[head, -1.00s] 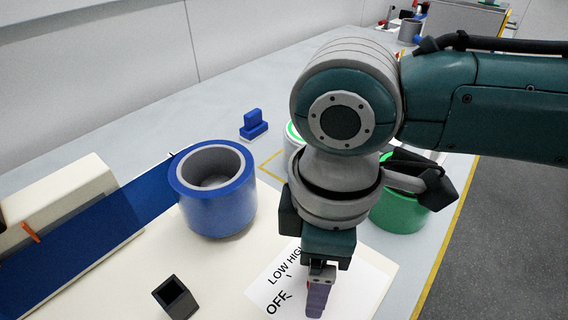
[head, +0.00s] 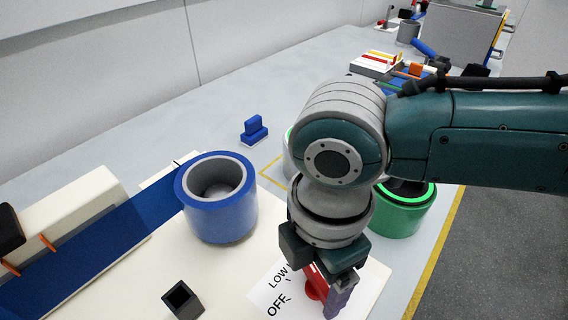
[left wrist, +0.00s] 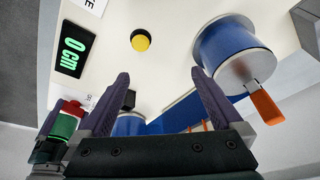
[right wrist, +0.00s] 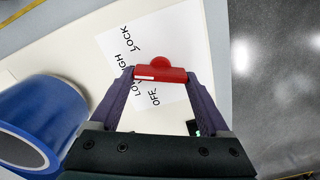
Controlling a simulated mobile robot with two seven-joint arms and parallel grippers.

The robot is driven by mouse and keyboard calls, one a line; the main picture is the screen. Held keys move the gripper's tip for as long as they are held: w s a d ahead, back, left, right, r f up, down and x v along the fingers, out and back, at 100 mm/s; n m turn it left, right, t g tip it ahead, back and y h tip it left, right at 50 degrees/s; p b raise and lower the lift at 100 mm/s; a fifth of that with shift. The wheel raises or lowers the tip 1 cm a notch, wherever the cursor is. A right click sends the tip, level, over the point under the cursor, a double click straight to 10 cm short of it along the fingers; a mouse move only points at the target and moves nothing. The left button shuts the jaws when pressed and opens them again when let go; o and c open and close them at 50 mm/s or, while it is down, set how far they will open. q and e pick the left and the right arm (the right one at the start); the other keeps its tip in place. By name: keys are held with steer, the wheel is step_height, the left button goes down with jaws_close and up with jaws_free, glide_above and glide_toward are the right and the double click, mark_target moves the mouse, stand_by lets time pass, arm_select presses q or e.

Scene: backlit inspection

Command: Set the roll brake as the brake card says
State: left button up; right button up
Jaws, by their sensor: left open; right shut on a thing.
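The red brake knob (right wrist: 162,74) is a bar with a round red hub, on a white dial plate (right wrist: 185,45) printed LOCK, HIGH, LOW and OFF. My right gripper (right wrist: 160,76) is shut on the bar. The bar's white-marked end lies near LOW and HIGH; a finger hides part of HIGH, so the exact setting is unclear. In the head view the knob (head: 314,284) shows beside the right fingers. My left gripper (left wrist: 161,78) is open and empty, above the cream machine top in the left wrist view. I cannot make out a brake card.
A blue roll (head: 220,202) stands on the cream machine top, with blue film (head: 110,250) running left. A small black square holder (head: 182,300) is in front. A green roll (head: 402,212) stands behind my right arm. The left wrist view shows a "0 cm" display (left wrist: 73,50) and yellow button (left wrist: 140,39).

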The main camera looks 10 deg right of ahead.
steer(key=shift+a+r+n, duration=0.1)
steer(key=shift+n, duration=0.3)
steer(key=o, duration=1.2)
step_height(320, 180, up, 10)
steer(key=shift+f+p, duration=0.1)
steer(key=shift+p, duration=0.65)
